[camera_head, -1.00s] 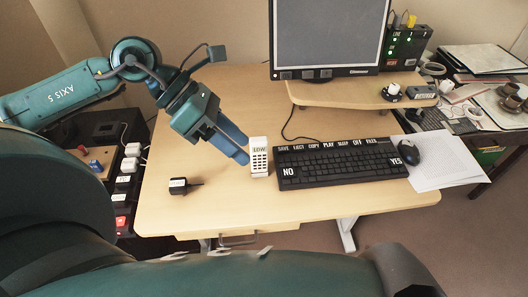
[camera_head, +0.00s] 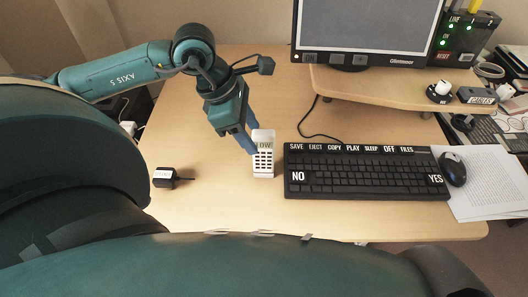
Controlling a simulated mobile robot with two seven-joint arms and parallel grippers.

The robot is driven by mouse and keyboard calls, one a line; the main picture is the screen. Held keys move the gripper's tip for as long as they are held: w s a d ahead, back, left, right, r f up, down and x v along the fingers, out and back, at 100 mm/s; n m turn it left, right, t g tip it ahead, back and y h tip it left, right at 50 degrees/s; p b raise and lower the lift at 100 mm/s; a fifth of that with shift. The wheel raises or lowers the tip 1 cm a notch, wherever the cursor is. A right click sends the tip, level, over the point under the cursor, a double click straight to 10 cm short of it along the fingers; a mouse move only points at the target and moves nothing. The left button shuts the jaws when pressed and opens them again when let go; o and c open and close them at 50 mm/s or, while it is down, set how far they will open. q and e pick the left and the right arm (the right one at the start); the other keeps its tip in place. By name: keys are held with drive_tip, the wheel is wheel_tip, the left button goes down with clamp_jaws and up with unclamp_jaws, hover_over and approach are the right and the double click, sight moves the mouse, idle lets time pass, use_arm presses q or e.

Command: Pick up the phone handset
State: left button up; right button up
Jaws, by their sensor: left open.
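The phone handset (camera_head: 263,160) is a white block with a dark keypad and a small display, lying on the desk just left of the keyboard. My left gripper (camera_head: 250,142) points down at its upper left end. Its blue fingers are at or very close to the handset's edge; I cannot tell whether they touch it. The gripper is open, though the gap between the fingers is hard to see from here. My right gripper is not in view.
The black keyboard (camera_head: 365,172) lies close to the handset's right, with a mouse (camera_head: 453,168) beyond it. A small black plug-like device (camera_head: 165,177) lies to the left. A monitor (camera_head: 365,30) stands on a raised shelf (camera_head: 385,88) behind. The desk's front left is clear.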

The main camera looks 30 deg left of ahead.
sight(264, 144)
use_arm(q)
drive_tip(key=shift+w+d+f, duration=0.2)
drive_tip(key=shift+d+f, duration=0.05)
drive_tip(key=shift+f, duration=0.25)
drive_tip(key=x, duration=0.2)
drive_tip(key=w+x, duration=0.1)
drive_tip(key=x, duration=0.1)
drive_tip(key=shift+d+f, duration=0.1)
drive_tip(key=shift+f, duration=0.2)
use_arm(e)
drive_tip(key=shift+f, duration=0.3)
use_arm(q)
drive_tip(key=shift+c, duration=0.4)
clamp_jaws()
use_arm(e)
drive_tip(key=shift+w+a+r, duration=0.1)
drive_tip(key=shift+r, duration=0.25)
use_arm(q)
drive_tip(key=shift+r, duration=0.15)
